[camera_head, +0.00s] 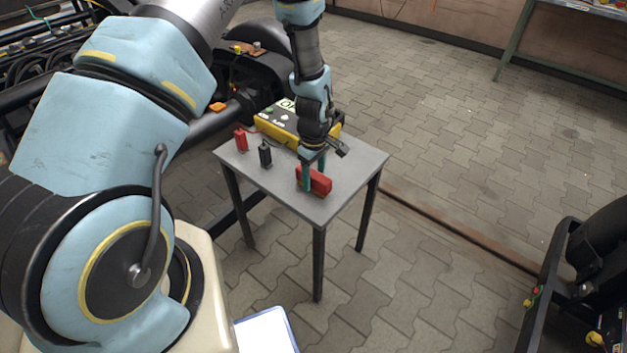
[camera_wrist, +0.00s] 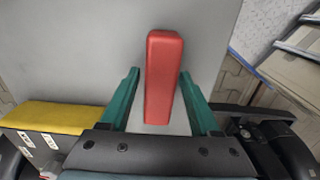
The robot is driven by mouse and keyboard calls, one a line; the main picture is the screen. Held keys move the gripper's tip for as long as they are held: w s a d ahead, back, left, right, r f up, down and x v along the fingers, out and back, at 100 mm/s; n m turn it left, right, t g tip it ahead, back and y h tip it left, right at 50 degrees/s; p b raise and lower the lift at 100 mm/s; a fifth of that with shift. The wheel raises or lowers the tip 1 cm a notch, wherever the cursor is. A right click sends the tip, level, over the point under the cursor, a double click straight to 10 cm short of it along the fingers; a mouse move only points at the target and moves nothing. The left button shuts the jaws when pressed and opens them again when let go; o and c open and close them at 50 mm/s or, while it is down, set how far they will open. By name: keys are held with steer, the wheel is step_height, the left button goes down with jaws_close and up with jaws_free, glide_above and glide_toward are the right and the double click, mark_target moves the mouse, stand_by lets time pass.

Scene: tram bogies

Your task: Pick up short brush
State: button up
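A red block-shaped object, which looks like the short brush (camera_head: 319,182), lies near the right front edge of a small grey table (camera_head: 290,192). Its bristles cannot be made out. My gripper (camera_head: 314,177) points down at it, with one teal finger on each side. In the wrist view the red brush (camera_wrist: 164,75) lies lengthwise between the two fingers of my gripper (camera_wrist: 160,78), with gaps on both sides. The gripper is open and holds nothing.
On the table also stand a small red item (camera_head: 241,140), a small black item (camera_head: 265,154) and a yellow box (camera_head: 272,127) at the back. The yellow box also shows in the wrist view (camera_wrist: 62,117). Dark bogie machinery lies behind the table.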

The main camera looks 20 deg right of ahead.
mark_target(314, 173)
jaws_close()
steer(key=shift+r, duration=0.15)
stand_by(0.4)
step_height(314, 173, up, 10)
steer(key=shift+f+b, duration=0.15)
steer(key=shift+b, duration=0.65)
